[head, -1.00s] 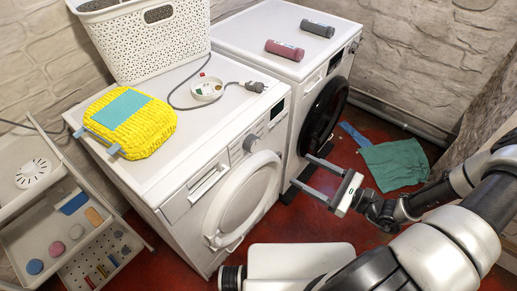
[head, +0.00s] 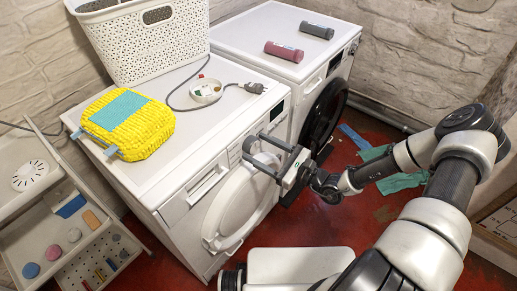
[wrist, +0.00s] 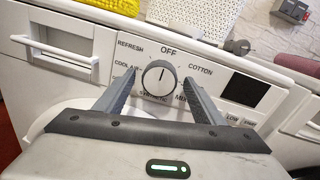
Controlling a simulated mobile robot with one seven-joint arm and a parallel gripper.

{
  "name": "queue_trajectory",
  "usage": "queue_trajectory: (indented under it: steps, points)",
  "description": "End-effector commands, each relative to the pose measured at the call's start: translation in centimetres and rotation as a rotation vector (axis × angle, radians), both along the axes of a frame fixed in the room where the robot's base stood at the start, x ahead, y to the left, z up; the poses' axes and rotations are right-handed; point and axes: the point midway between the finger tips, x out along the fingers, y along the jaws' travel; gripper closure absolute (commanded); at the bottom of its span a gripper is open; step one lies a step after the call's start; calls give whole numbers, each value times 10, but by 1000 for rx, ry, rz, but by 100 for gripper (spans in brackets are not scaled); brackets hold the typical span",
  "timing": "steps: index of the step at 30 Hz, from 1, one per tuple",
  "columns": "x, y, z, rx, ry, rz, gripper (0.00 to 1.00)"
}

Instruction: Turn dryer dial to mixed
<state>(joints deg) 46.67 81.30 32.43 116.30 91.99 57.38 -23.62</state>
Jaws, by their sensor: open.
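The dryer's white round dial (wrist: 159,78) shows in the wrist view, its dark pointer line aimed up towards the OFF label (wrist: 169,51). REFRESH and COOL AIR stand to its left, COTTON to its upper right. The MIXED label (wrist: 182,98) at lower right is partly covered by a finger; the label below the dial is partly hidden. My gripper (wrist: 159,82) is open, one finger to each side of the dial. I cannot tell whether they touch it. In the head view, my gripper (head: 254,147) is at the control panel of the dryer (head: 185,200), and its fingers partly hide the dial.
A dark display (wrist: 245,90) is right of the dial. The round door (head: 240,205) is below. On top lie a yellow bundle (head: 125,140), a basket (head: 150,45) and a plug with cable (head: 255,88). A second machine (head: 285,40) stands behind, a shelf cart (head: 60,225) left.

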Motion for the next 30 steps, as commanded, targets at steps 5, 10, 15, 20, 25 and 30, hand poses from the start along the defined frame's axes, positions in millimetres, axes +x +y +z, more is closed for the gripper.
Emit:
queue_trajectory:
  steps: [5,10,15,20,25,30]
  points:
    - [4,5,0,-1,0,-1,37]
    - [4,5,0,-1,0,-1,37]
    - [4,5,0,0,0,-1,61]
    - [3,5,0,0,0,0,78]
    - [3,5,0,10,13,0,78]
    - [4,5,1,44,57,0,78]
